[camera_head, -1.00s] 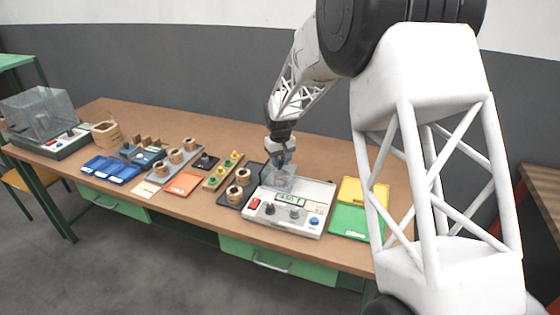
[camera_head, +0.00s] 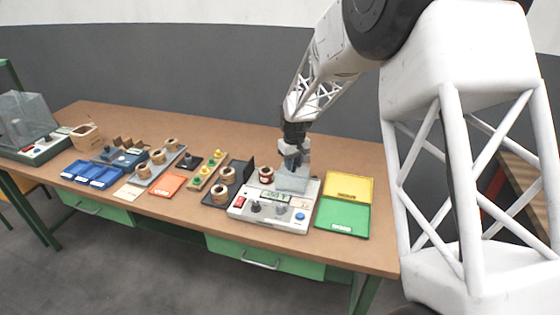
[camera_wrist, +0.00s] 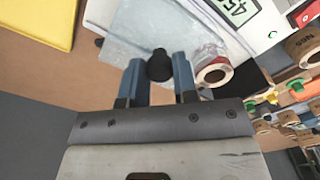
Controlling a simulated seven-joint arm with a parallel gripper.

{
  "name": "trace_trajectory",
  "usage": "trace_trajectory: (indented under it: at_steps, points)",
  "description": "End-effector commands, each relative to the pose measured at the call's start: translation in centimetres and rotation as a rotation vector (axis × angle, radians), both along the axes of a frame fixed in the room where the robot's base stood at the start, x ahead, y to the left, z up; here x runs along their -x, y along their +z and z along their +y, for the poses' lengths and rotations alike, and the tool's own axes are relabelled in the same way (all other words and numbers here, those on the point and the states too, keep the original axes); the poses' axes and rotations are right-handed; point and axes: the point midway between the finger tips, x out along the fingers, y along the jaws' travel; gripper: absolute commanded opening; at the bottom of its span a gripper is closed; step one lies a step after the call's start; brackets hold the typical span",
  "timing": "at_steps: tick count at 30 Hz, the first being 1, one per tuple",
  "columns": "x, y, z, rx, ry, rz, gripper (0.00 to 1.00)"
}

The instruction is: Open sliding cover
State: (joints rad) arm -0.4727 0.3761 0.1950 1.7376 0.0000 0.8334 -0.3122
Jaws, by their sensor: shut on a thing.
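The tester (camera_head: 243,212) is a light grey box with a display and knobs near the table's front edge. Its clear sliding cover (camera_head: 296,183) stands over the right back part of the box. A coil (camera_head: 267,174) shows uncovered to the left of the cover. My gripper (camera_head: 292,160) is at the cover's top. In the wrist view, my gripper's blue fingers (camera_wrist: 158,68) are shut on the cover's black knob (camera_wrist: 159,63). The clear cover (camera_wrist: 142,28) lies beyond the knob, and the coil (camera_wrist: 214,73) sits beside it on the right.
Yellow (camera_head: 348,186) and green (camera_head: 342,218) trays lie right of the tester. To its left are a dark coil stand (camera_head: 236,187), a board with green and yellow parts (camera_head: 207,171), an orange tray (camera_head: 168,186) and blue bins (camera_head: 94,174). Bare table lies behind the tester.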

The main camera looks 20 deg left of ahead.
Motion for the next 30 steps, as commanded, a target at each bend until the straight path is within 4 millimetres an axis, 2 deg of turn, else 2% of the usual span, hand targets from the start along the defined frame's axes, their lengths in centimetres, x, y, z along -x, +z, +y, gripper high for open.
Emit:
trace_trajectory:
  at_steps: [4, 14, 15, 19, 30]
  points:
    - [0.0, 0.1, -1.6, 0.000, 0.000, -0.001, 0.00]
    - [0.0, 0.1, -1.8, -0.001, 0.001, -0.001, 0.00]
    - [0.0, 0.1, -1.8, -0.001, 0.001, -0.001, 0.32]
    - [0.0, 0.1, -1.8, -0.001, 0.001, -0.001, 0.52]
    - [0.0, 0.2, -1.8, -0.001, 0.000, -0.001, 0.53]
